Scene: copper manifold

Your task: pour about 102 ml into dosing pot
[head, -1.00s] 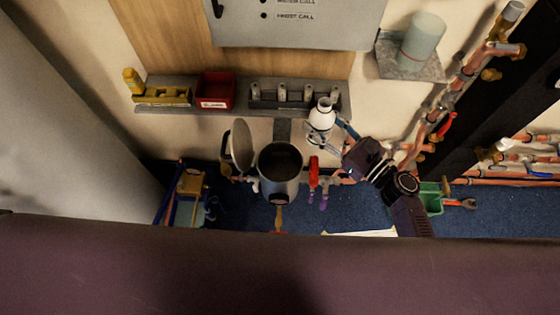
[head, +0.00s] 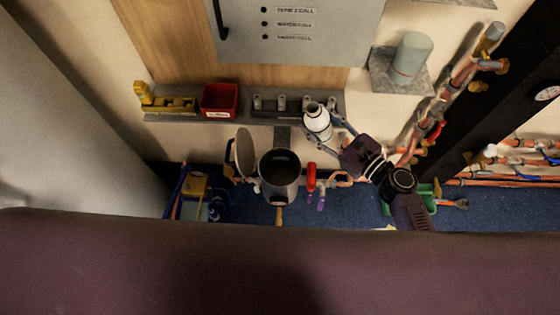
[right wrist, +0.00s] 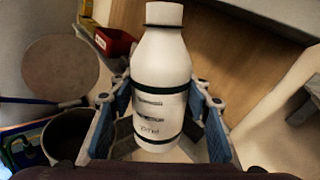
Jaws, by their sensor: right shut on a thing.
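The dosing pot (head: 279,190) is a grey round vessel with a dark open mouth, below the shelf in the head view. Its round lid (head: 244,152) stands open on the left side. My right gripper (head: 330,140) is shut on a white bottle (head: 317,122) with dark bands, up and to the right of the pot's mouth. The bottle's neck leans slightly left in the head view. In the right wrist view the bottle (right wrist: 160,85) sits between the blue-padded fingers (right wrist: 160,130), and the pot (right wrist: 62,135) is lower left. No liquid stream shows. My left gripper is out of view.
A shelf behind holds a yellow holder (head: 170,104), a red bin (head: 219,99) and a rack (head: 283,104). A red-handled valve (head: 311,177) is right of the pot. Copper pipes (head: 425,125) run at the right. A grey-green cylinder (head: 411,58) stands on a ledge.

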